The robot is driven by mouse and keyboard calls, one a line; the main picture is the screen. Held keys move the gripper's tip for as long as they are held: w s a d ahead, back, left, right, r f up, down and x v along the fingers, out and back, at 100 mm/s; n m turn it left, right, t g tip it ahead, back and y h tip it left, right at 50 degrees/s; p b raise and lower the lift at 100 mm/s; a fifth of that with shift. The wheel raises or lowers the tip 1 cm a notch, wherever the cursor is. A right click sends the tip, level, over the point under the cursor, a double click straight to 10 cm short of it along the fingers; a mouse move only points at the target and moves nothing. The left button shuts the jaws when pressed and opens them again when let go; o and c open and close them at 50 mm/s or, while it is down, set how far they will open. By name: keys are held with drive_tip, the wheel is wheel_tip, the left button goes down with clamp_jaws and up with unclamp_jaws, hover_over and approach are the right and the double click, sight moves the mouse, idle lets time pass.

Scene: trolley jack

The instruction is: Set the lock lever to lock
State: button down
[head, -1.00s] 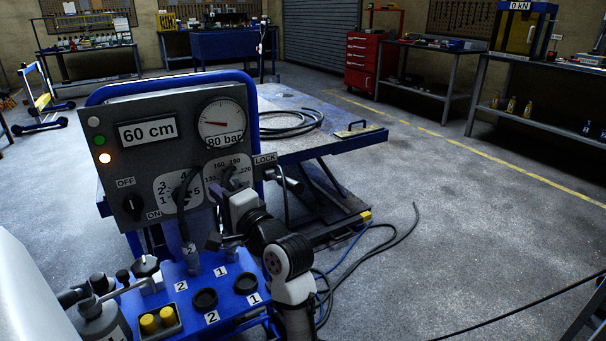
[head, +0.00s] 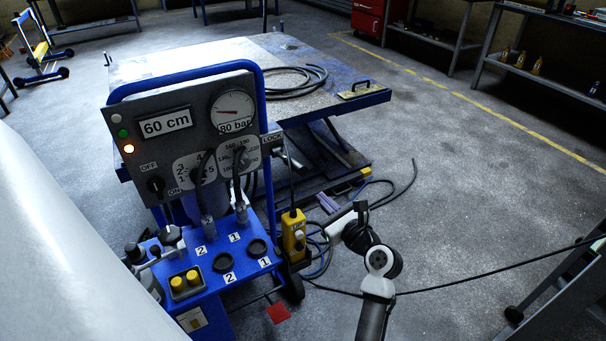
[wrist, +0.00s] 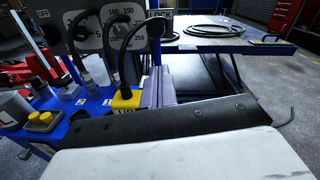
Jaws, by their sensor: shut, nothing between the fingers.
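The LOCK label (head: 271,138) is on the right edge of the grey control panel (head: 184,140). The lock lever by it is small and dark in the head view, and I cannot tell its setting. My gripper (head: 328,203) is to the right of and below the label, apart from the panel. In the wrist view its grey-purple fingers (wrist: 158,88) are together, with nothing between them. They stand in front of the lift table's near side, just right of a yellow hand control (wrist: 128,99).
The yellow hand control (head: 293,236) hangs at the blue cart's (head: 215,285) right side. Black hoses run up from the cart. The blue lift table (head: 335,103) stands behind, with a coiled hose on top. Cables lie on the floor; open floor lies to the right.

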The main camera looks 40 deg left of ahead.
drive_tip(key=p, duration=0.1)
approach(290, 162)
drive_tip(key=w+a+f, duration=0.3)
drive_tip(key=a, duration=0.1)
drive_tip(key=shift+a+f, duration=0.3)
drive_tip(key=shift+a, duration=0.1)
drive_tip(key=shift+r+p, duration=0.15)
drive_tip(key=shift+p, duration=0.25)
